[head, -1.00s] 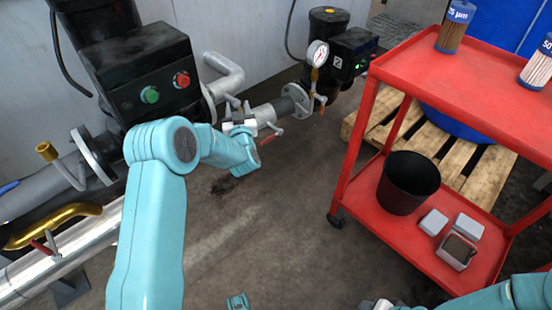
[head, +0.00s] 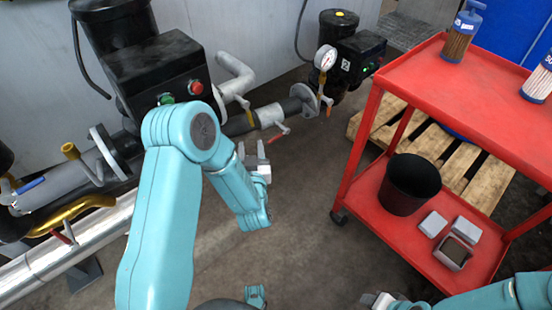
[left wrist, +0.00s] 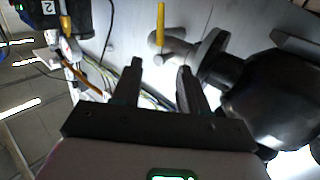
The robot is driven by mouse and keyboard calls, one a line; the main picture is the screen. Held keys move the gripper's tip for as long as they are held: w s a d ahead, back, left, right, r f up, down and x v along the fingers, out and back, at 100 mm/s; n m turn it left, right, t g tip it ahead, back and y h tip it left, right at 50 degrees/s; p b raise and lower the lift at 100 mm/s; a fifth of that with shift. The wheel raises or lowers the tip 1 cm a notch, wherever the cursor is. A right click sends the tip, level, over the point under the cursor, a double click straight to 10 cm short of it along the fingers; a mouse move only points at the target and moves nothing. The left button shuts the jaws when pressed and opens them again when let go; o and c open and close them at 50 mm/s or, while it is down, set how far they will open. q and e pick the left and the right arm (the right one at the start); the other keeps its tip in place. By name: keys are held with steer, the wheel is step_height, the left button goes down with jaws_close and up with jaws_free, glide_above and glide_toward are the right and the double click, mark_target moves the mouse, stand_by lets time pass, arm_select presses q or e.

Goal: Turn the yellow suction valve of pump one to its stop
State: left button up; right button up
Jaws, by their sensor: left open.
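A thin yellow lever (head: 249,117) stands at the grey pipe run beside the pump with the green and red buttons (head: 158,75). In the left wrist view a yellow lever (left wrist: 160,25) rises beyond the fingertips, near a grey pipe fitting (left wrist: 178,48). My left gripper (head: 252,153) is open and empty, just below and in front of that pipe run, apart from the lever. Its two fingers (left wrist: 160,72) also show in the left wrist view with nothing between them. My right gripper (head: 378,300) is partly cut off at the bottom edge; its opening is unclear.
A red-handled valve (head: 277,132) sits farther right on the pipe. A pressure gauge (head: 325,58) stands by the second pump (head: 340,50). A red cart (head: 408,130) stands right, before a wooden pallet (head: 478,165). Floor between pipe and cart is clear.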

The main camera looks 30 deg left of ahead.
arm_select(q)
steer(key=s+d+r+m+g+h+p, duration=0.2)
steer(key=s+d+r+g+h+p, duration=0.4)
steer(key=p, duration=1.5)
steer(key=s+d+r+h, duration=0.1)
steer(key=d+r+h, duration=0.1)
steer(key=d, duration=0.3)
steer(key=shift+s+d+r+m+h, duration=0.15)
steer(key=shift+m+h, duration=0.25)
